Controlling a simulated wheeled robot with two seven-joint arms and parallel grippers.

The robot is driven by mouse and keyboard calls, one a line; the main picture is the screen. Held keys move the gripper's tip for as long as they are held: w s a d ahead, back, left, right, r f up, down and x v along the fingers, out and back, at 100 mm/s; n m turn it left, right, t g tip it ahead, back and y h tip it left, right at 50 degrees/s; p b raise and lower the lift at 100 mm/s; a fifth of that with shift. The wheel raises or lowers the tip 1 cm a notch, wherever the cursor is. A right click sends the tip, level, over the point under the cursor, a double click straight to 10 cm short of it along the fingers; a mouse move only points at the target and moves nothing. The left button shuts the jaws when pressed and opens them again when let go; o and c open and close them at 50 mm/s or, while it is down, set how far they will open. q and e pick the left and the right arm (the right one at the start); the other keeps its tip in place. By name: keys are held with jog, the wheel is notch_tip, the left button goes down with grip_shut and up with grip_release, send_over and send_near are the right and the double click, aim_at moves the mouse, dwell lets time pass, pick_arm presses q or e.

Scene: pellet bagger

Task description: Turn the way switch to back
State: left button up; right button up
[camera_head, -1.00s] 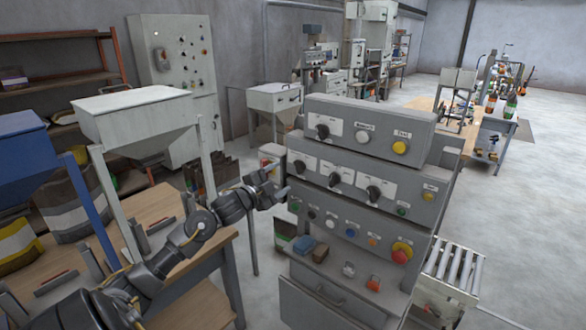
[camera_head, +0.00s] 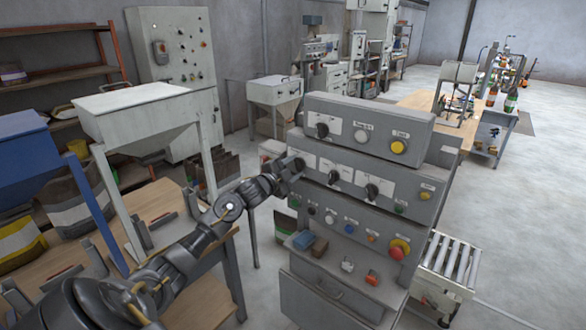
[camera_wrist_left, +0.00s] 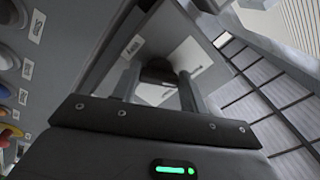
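The grey control panel (camera_head: 330,185) stands in front of me with rows of switches. A black rotary knob (camera_head: 299,164) is at the left end of its middle row; its label is too small to read, so I cannot confirm it is the way switch. My left gripper (camera_head: 290,172) is at this knob and partly hides it. In the left wrist view the two fingers (camera_wrist_left: 157,88) are apart, with the dark knob (camera_wrist_left: 158,70) between their tips and gaps showing beside it. The knob's pointing direction is unclear. My right gripper is not in view.
Two more black knobs (camera_head: 333,177) (camera_head: 371,191) sit to the right in the same row. Another black knob (camera_head: 321,130) is above. A red emergency button (camera_head: 398,249) and small buttons are lower. A white hopper (camera_head: 140,115) and wooden table (camera_head: 150,205) stand left.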

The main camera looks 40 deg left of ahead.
pick_arm(q)
jog(key=c, duration=0.4)
jog(key=shift+c, duration=0.2)
jog(key=shift+f+m+b, duration=0.15)
jog(key=shift+m+b, duration=0.75)
jog(key=shift+b, duration=0.1)
jog(key=m+b, duration=0.9)
jog(key=shift+r+m, duration=0.2)
jog(key=shift+m, duration=0.1)
jog(key=shift+m+b, duration=0.3)
jog(key=shift+b, duration=0.05)
jog(key=shift+r, duration=0.1)
